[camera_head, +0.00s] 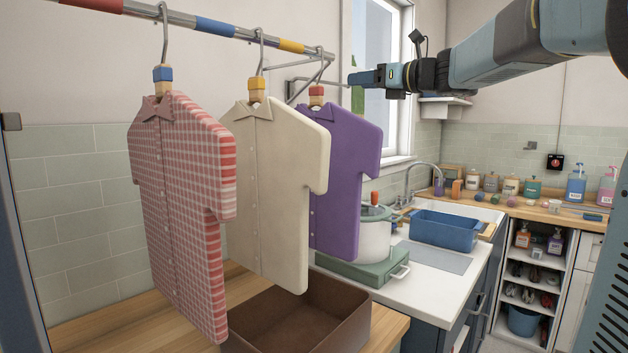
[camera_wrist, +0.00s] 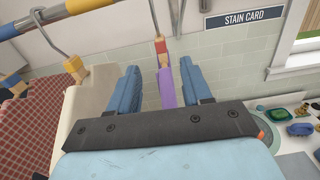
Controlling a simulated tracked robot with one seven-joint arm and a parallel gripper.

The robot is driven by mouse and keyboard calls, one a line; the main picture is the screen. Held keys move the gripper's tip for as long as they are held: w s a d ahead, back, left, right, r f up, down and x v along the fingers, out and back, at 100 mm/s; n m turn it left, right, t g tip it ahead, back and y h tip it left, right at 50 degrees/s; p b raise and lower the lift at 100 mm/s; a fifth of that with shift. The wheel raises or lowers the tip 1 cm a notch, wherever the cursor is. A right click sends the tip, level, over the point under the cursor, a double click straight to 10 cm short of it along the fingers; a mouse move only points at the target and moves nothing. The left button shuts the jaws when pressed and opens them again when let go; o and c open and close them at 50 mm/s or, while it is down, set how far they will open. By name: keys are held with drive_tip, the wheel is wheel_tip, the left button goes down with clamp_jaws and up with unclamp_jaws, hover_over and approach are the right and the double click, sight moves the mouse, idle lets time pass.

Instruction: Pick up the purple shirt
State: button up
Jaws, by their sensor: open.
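The purple shirt (camera_head: 343,170) hangs on a hanger with a red block (camera_head: 316,92), at the right end of the rail in the head view. In the wrist view the purple shirt (camera_wrist: 166,90) shows as a narrow strip, with its red block (camera_wrist: 160,46) above it. My gripper (camera_head: 352,78) is open and points left, just right of the hanger and a little above the shirt's shoulder in the head view. In the wrist view my gripper's (camera_wrist: 159,68) two blue fingers stand on either side of the strip, with gaps on both sides. I see no contact.
A cream shirt (camera_head: 272,190) and a red checked shirt (camera_head: 180,200) hang left of the purple one on the rail (camera_head: 215,27). Below stand a brown box (camera_head: 345,328) and a white pot (camera_head: 373,238). A stain card sign (camera_wrist: 243,20) is on the wall.

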sight(322, 87)
drive_tip(key=shift+w+a+f, duration=0.1)
drive_tip(key=shift+w+a, duration=0.15)
drive_tip(key=shift+a, duration=0.1)
drive_tip(key=x, duration=1.3)
drive_tip(key=shift+a+f, duration=0.1)
drive_tip(key=shift+f, duration=0.1)
drive_tip(key=shift+c, duration=0.5)
clamp_jaws()
